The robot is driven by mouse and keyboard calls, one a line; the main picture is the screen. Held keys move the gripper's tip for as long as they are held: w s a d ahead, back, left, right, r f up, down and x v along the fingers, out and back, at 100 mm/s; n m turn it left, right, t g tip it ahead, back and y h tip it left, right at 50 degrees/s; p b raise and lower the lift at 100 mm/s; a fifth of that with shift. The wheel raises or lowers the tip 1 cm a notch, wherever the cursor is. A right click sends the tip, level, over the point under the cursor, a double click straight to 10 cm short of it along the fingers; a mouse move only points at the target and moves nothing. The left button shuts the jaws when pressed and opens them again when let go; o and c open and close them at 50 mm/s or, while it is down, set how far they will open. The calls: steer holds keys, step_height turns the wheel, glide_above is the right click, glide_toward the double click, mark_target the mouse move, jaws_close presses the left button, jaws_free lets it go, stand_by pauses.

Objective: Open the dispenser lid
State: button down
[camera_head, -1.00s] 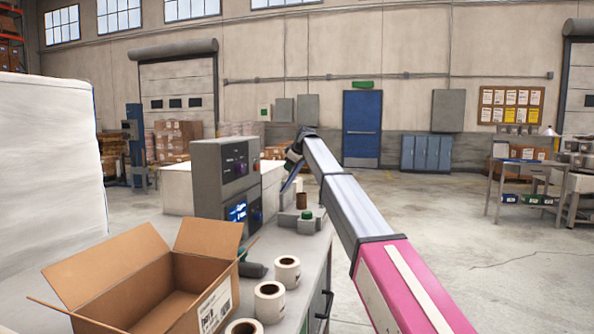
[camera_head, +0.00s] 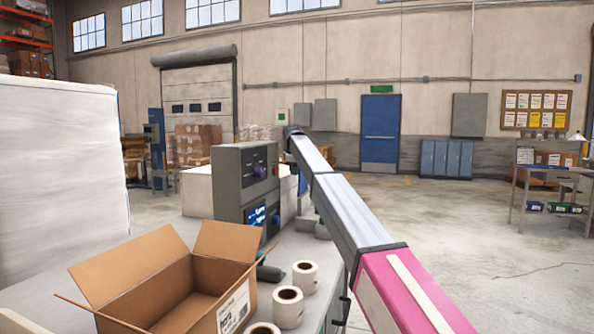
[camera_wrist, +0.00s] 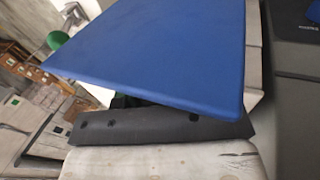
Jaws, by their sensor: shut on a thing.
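The dispenser lid, a flat blue panel (camera_wrist: 165,50), fills the upper middle of the wrist view, very close and tilted. In the head view only a thin blue piece (camera_head: 302,184) shows beside my arm, likely the same lid. My gripper (camera_wrist: 124,102) shows only as dark parts at the panel's lower edge; it is shut on the lid. Its fingertips are mostly hidden by the panel. In the head view my arm hides the gripper. A dark bar with small holes (camera_wrist: 150,127) lies below the panel. The dispenser's body is mostly hidden.
A grey control box (camera_head: 245,188) with knobs and a lit display stands left of my arm. An open cardboard box (camera_head: 205,312) and white label rolls (camera_head: 288,308) stand on the counter in front. A large white wrapped block (camera_head: 60,185) is at left.

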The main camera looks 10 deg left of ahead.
steer(key=c, duration=0.8)
jaws_free()
steer(key=v, duration=1)
steer(key=shift+s+r, duration=0.1)
steer(key=shift+r, duration=0.3)
